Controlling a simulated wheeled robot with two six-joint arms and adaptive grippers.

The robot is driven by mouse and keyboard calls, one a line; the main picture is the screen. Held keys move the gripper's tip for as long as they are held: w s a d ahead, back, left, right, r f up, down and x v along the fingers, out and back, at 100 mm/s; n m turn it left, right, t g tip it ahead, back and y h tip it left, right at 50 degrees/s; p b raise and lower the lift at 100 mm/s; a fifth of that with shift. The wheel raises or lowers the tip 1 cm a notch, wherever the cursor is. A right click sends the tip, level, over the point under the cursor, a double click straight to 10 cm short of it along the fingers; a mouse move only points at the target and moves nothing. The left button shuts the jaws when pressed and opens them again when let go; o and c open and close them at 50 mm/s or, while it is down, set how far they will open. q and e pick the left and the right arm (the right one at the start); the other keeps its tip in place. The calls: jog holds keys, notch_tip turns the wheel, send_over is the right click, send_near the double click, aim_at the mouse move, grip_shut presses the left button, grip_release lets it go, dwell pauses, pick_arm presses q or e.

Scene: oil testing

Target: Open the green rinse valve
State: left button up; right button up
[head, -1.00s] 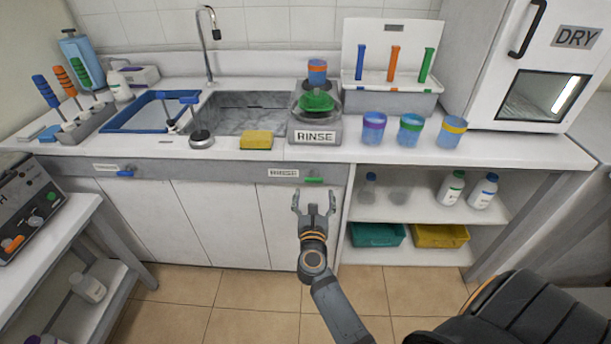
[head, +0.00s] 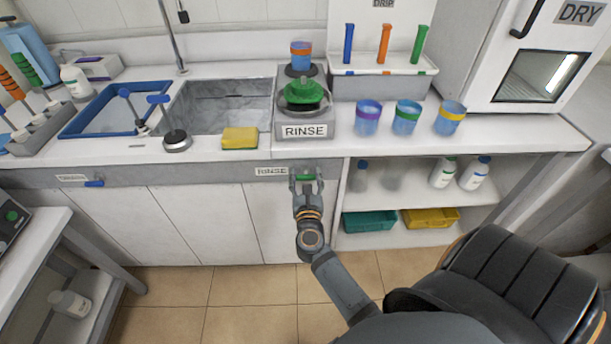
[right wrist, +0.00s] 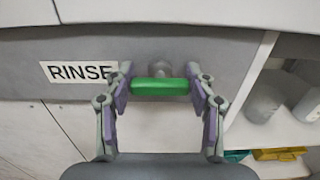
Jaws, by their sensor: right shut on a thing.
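The green rinse valve (head: 304,177) is a short bar handle on the grey strip below the counter edge, right of a RINSE label (head: 271,171). In the right wrist view the handle (right wrist: 160,87) lies horizontal in front of a grey stem. My right gripper (head: 306,180) is at the valve, with one finger at each end of the handle; in the right wrist view its fingers (right wrist: 160,92) are shut on it, end to end. My left gripper is not in view.
A blue valve (head: 94,183) sits on the same strip at the left. Above are the sink (head: 225,105), a yellow sponge (head: 240,138) and the rinse station (head: 305,130). An open shelf (head: 410,212) with bottles and bins is at the right.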

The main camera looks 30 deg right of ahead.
jog(key=c, duration=0.5)
jog(key=shift+r+n+p, duration=0.15)
jog(key=shift+n+p, duration=0.85)
jog(key=shift+n, duration=0.3)
jog(key=n+p, duration=0.3)
jog(key=n, duration=0.1)
jog(key=shift+a+n, duration=0.1)
jog(key=shift+n, duration=0.2)
jog(key=n+p, duration=0.3)
jog(key=n, duration=0.2)
jog(key=shift+w, duration=0.1)
jog(key=n+p, duration=0.2)
jog(key=n, duration=0.1)
jog(key=shift+f+n, duration=0.2)
jog(key=shift+n, duration=0.1)
pick_arm(q)
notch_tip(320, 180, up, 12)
jog(key=p, duration=0.1)
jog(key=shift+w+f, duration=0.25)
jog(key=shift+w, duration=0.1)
pick_arm(e)
jog(key=shift+f+n, duration=0.15)
jog(key=shift+n, duration=0.95)
pick_arm(q)
jog(key=shift+p, duration=0.3)
pick_arm(e)
jog(key=o, duration=1.2)
